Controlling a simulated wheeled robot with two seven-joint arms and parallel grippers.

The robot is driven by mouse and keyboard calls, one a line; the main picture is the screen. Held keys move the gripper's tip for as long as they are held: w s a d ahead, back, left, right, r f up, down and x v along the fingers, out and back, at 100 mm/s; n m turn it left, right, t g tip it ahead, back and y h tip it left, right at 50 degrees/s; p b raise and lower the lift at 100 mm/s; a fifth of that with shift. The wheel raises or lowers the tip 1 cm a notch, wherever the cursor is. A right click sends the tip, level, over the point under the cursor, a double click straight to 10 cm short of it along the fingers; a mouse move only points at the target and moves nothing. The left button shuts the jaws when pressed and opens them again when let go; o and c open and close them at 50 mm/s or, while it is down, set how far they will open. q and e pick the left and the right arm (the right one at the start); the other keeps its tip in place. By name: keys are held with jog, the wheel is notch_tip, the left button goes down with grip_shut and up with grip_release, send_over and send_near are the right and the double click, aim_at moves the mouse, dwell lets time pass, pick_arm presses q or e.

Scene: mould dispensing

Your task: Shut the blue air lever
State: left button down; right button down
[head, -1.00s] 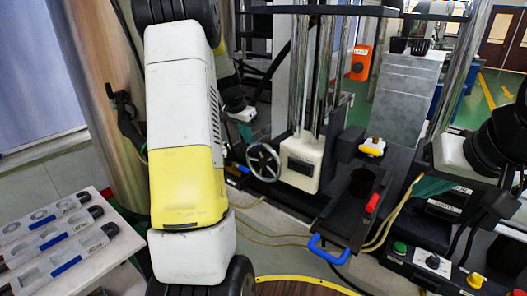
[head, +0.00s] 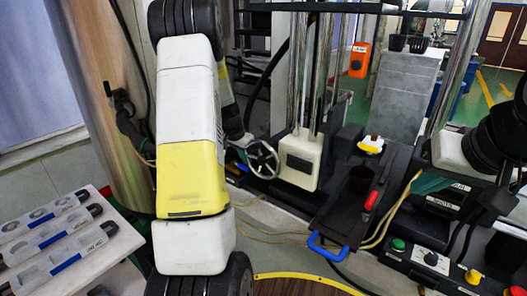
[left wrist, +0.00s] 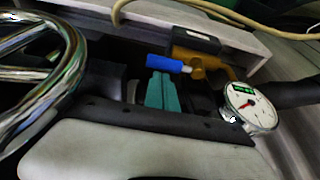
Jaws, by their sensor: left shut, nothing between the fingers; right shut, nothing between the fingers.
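The blue air lever (left wrist: 164,63) shows in the left wrist view as a short blue handle on a brass valve (left wrist: 200,65). My left gripper (left wrist: 160,76) has its teal fingers shut together, with the tips right beside the blue handle. I cannot tell whether they touch it. In the head view, a small blue piece (head: 241,167) shows low beside the handwheel; the left fingers are not clear there. My right gripper (head: 430,184) is shut and empty at the right, above the control boxes.
A chrome handwheel (head: 262,159) stands close to my left wrist and also fills the left of the wrist view (left wrist: 45,75). A round gauge (left wrist: 250,107) is right of the fingers. A black tray with a blue handle (head: 327,247) lies in front; a white mould rack (head: 75,250) stands left.

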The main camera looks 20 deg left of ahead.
dwell(0.4)
pick_arm(q)
jog(key=shift+s+m, duration=0.2)
jog(key=shift+m, duration=0.5)
jog(key=shift+s+a+m+h, duration=0.1)
jog(key=shift+m+h, duration=0.2)
jog(key=shift+m, duration=0.5)
jog(key=shift+s+a+g, duration=0.1)
jog(key=shift+s+g, duration=0.2)
jog(key=shift+s, duration=0.15)
jog(key=s+a+m+g+h, duration=0.1)
jog(key=s+a+m+g, duration=0.2)
jog(key=m, duration=1.1)
jog(key=shift+s+a+g+h, duration=0.35)
jog(key=shift+a+g, duration=0.25)
jog(key=shift+a, duration=0.65)
